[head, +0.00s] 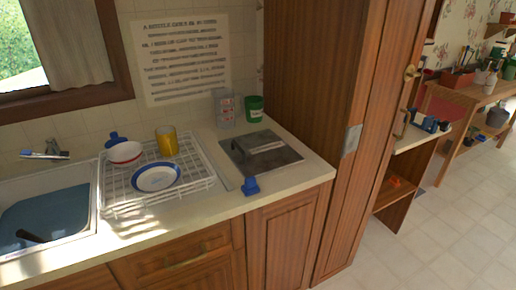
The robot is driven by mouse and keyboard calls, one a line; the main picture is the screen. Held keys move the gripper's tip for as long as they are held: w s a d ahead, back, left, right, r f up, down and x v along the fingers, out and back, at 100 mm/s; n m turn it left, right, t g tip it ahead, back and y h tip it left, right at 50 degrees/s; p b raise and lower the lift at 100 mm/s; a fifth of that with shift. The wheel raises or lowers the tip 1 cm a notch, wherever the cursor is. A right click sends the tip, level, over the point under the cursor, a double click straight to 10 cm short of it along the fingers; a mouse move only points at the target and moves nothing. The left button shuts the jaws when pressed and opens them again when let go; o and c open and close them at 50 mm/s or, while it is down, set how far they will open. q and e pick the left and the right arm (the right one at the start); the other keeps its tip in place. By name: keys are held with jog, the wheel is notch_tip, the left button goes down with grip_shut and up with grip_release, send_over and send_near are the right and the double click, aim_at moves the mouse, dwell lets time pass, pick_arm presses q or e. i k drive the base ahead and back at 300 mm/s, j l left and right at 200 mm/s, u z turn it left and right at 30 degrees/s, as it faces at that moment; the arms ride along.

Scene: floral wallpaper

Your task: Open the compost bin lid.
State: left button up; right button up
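A flat grey square plate (270,160) with a raised bar handle (266,148) is set in the countertop near its right end, and it looks like the compost bin lid. It lies flat and looks shut. Any bin below it is hidden by the counter. Neither of my grippers shows in the head view.
Left of the plate, a white dish rack (207,184) holds a plate, a bowl and a yellow cup. A small blue object (250,186) stands at the counter's front edge. A green container (254,108) and a clear box (223,108) stand behind. A tall wooden cabinet (306,75) rises close on the right.

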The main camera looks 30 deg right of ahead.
aim_at(258, 154)
jog(key=i+z, duration=0.1)
jog(key=z, duration=0.75)
